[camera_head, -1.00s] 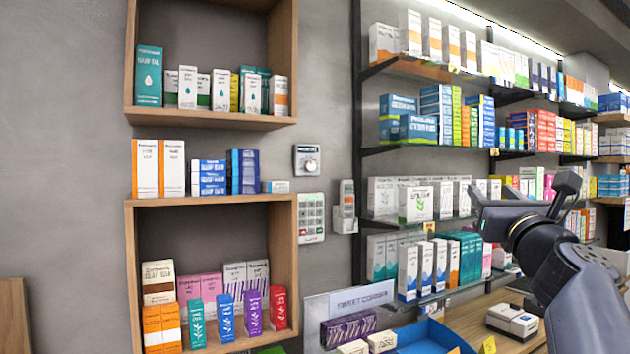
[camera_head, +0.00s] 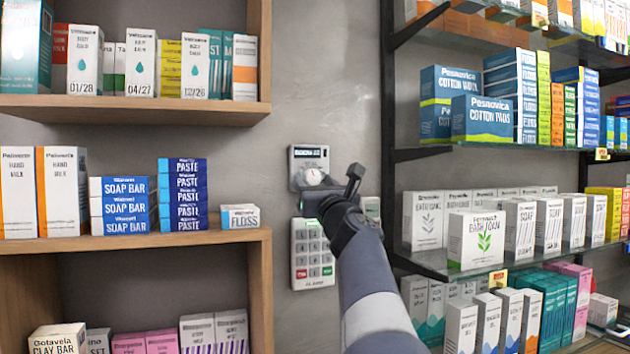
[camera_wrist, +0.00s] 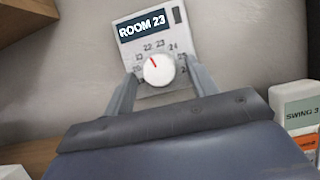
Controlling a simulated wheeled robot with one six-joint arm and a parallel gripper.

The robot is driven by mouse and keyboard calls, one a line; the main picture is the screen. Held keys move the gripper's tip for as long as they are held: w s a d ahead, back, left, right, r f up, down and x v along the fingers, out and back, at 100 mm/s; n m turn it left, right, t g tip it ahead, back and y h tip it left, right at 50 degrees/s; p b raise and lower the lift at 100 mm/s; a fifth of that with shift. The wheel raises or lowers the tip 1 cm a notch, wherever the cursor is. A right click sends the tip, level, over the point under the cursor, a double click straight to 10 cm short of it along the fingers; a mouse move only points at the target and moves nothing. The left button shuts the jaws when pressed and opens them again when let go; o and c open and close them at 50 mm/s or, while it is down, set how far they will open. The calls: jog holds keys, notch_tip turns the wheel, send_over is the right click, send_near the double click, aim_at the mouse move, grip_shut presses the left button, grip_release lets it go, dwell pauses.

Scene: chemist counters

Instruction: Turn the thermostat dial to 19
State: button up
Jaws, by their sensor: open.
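The thermostat (camera_head: 309,153) is a small pale panel on the grey wall, with a round white dial (camera_head: 313,177). In the wrist view its display (camera_wrist: 144,28) reads ROOM 23, and the dial (camera_wrist: 158,70) has a red mark pointing up and slightly left, close to 22. Some scale numbers on the left are small or hidden. My gripper (camera_head: 332,187) is at the thermostat. In the wrist view my gripper (camera_wrist: 160,72) is open, with one finger on each side of the dial. I cannot tell whether the fingers touch it.
A keypad (camera_head: 312,255) hangs on the wall just below the thermostat. A wooden shelf (camera_head: 150,240) with boxes stands to the left. Glass shelves on a black frame (camera_head: 387,130) stand to the right. A box marked SWING (camera_wrist: 297,112) is at the wrist view's right edge.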

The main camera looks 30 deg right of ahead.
jog(key=shift+s+a, duration=0.1)
jog(key=shift+c, duration=0.4)
jog(key=c, duration=0.9)
